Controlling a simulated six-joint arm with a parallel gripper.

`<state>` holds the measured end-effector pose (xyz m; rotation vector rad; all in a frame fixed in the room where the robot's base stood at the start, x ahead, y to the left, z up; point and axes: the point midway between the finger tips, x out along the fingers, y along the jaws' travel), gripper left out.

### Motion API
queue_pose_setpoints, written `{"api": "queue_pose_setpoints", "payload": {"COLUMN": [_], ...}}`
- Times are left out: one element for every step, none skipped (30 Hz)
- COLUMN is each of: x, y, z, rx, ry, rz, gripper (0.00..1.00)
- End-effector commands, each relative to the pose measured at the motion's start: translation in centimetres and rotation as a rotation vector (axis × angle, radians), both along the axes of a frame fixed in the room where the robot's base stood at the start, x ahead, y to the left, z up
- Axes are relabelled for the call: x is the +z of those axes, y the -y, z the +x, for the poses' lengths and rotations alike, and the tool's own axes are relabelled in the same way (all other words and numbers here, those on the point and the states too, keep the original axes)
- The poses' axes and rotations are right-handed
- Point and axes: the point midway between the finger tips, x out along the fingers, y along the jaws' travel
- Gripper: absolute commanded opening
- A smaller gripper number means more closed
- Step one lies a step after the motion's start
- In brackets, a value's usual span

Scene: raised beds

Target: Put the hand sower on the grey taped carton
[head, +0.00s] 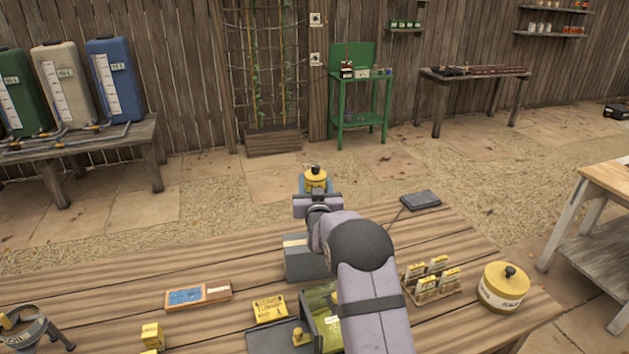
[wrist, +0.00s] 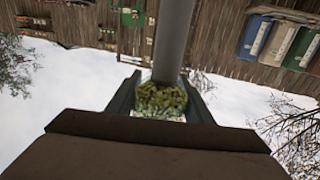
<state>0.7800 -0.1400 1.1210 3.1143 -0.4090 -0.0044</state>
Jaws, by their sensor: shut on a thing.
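My gripper (head: 316,188) is shut on the hand sower (head: 316,177), whose yellow part with a dark knob shows in the head view. It is held up near the far edge of the bench. In the wrist view the sower (wrist: 160,99) shows as a grey tube and greenish grains between the fingers. The grey taped carton (head: 303,262) lies on the bench, with a pale tape band on top. My arm hides its right part. In the head view the gripper appears beyond the carton. I cannot tell the height between them.
On the bench (head: 90,290) are a blue-and-brown case (head: 198,295), a yellow box (head: 270,308), a green open box (head: 322,305), small yellow packets (head: 430,275), a yellow lidded tin (head: 503,287) and a dark flat pad (head: 420,201). The bench's left part is mostly clear.

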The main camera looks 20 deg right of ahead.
Motion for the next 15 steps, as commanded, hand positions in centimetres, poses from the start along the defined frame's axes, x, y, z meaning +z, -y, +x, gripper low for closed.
{"api": "queue_pose_setpoints", "payload": {"x": [0.09, -0.03, -0.11, -0.13, -0.12, -0.12, -0.11, -0.11, -0.11, -0.14, -0.19, -0.29, -0.37, -0.45, -0.69], "y": [0.00, 0.00, 0.00, 0.00, 0.00, 0.00, 0.00, 0.00, 0.00, 0.00, 0.00, 0.00, 0.00, 0.00, -0.01], "z": [0.04, 0.04, 0.04, 0.04, 0.04, 0.04, 0.04, 0.04, 0.04, 0.04, 0.04, 0.04, 0.04, 0.04, 0.01], "rx": [0.000, 0.000, 0.000, 0.000, 0.000, 0.000, 0.000, 0.000, 0.000, 0.000, 0.000, 0.000, 0.000, 0.000, 0.000], "ry": [0.006, 0.006, 0.007, 0.007, 0.007, 0.007, 0.007, 0.007, 0.007, 0.007, 0.007, 0.007, 0.007, 0.007, 0.002], "rz": [-0.002, -0.002, -0.001, -0.001, -0.001, -0.001, -0.001, -0.001, -0.001, -0.001, -0.001, -0.001, -0.001, -0.001, 0.000], "gripper": [0.00, 0.00, 0.00, 0.00, 0.00, 0.00, 0.00, 0.00, 0.00, 0.00, 0.00, 0.00, 0.00, 0.00, 0.49]}}
